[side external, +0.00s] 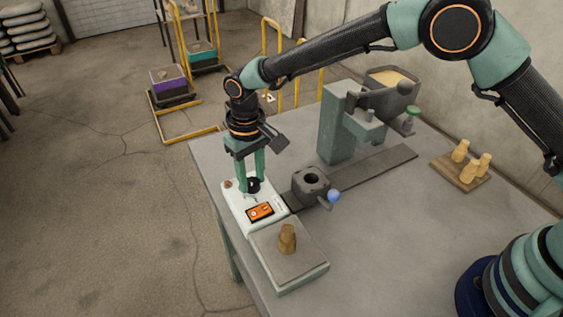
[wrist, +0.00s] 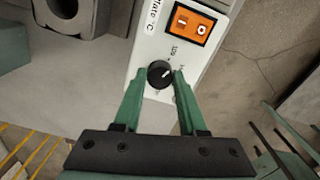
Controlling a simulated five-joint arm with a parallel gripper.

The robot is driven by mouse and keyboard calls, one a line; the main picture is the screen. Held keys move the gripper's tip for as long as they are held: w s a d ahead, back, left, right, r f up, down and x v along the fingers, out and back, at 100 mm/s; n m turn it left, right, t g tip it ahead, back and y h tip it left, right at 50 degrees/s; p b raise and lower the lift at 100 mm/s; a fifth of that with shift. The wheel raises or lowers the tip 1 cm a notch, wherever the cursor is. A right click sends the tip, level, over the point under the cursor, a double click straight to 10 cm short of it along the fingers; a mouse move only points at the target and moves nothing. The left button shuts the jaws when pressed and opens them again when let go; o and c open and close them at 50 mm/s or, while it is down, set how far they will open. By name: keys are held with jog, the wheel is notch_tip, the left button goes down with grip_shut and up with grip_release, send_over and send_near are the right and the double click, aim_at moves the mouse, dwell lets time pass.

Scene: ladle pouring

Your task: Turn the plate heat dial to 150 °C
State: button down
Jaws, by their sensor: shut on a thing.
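The black heat dial (wrist: 160,74) sits on the white face of the hot plate's control box, between my fingertips in the wrist view. It also shows in the side view (side external: 253,185). My gripper (wrist: 160,78) points down and is shut on the dial, one green finger on each side. It also shows in the side view (side external: 252,180). A light pointer mark shows on the dial's top, but the scale around it is partly hidden and too small to read.
The grey hot plate top (side external: 290,262) bears a small tan piece (side external: 287,239). A dark block with a hole (side external: 311,184) and a blue-knobbed handle (side external: 334,197) stands beside the control box. A green stand (side external: 338,125) is behind. A wooden board (side external: 466,172) holds several tan pieces.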

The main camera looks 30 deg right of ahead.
aim_at(252, 181)
jog(key=m, duration=0.4)
jog(key=shift+r, duration=0.1)
jog(key=shift+m, duration=2)
jog(key=shift+w, duration=0.1)
jog(key=shift+c, duration=2.3)
grip_release()
jog(key=shift+r, duration=0.1)
notch_tip(252, 181, up, 12)
